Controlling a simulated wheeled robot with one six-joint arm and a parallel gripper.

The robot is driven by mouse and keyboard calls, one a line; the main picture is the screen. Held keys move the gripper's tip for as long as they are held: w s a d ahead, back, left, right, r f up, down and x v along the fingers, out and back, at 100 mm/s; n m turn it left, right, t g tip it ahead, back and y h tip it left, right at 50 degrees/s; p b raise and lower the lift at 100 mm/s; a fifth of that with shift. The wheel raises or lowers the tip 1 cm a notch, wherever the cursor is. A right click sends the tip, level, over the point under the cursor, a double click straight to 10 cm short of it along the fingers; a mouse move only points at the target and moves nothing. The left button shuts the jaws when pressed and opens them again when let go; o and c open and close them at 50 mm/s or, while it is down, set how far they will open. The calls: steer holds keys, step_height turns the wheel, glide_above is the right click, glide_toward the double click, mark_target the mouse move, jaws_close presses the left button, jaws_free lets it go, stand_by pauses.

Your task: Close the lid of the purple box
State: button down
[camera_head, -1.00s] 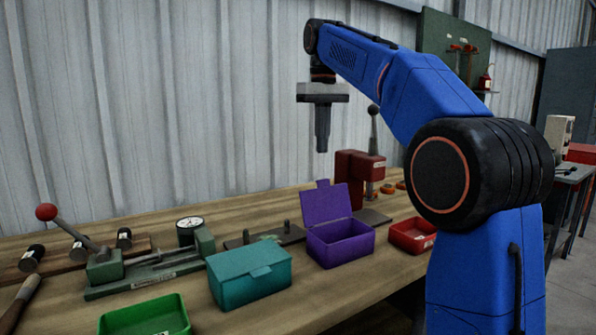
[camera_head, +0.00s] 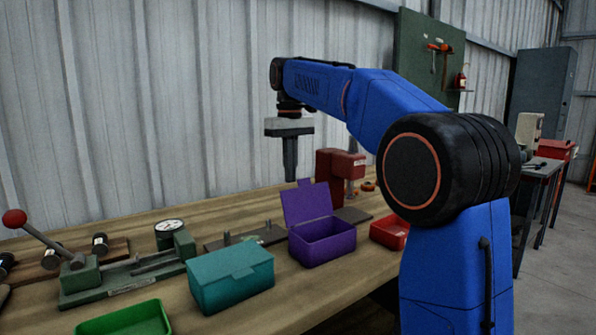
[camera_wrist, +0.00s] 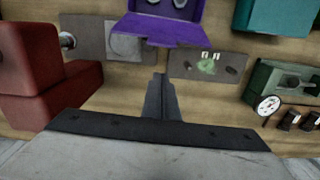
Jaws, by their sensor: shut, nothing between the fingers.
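The purple box (camera_head: 327,244) stands on the workbench with its purple lid (camera_head: 307,203) raised, leaning back behind the open top. In the wrist view the lid (camera_wrist: 160,30) shows at the top, and part of the box interior (camera_wrist: 165,7) with light round shapes in it shows above that edge. My gripper (camera_head: 290,178) points straight down, shut and empty, above and behind the lid and slightly left of it. In the wrist view my fingertips (camera_wrist: 160,78) appear just below the lid's edge, with no clear contact.
A teal closed box (camera_head: 230,279) stands left of the purple box, and a red tray (camera_head: 390,232) right of it. A red press (camera_head: 340,172) stands close behind. A green tray (camera_head: 125,319) and a green lever fixture (camera_head: 130,270) are at left.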

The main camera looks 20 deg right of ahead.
steer(key=shift+s+d+r, duration=0.15)
steer(key=shift+s, duration=0.45)
steer(key=shift+s+d+r, duration=0.2)
steer(key=shift+s, duration=0.45)
steer(key=shift+s+d+r, duration=0.15)
steer(key=shift+s, duration=0.45)
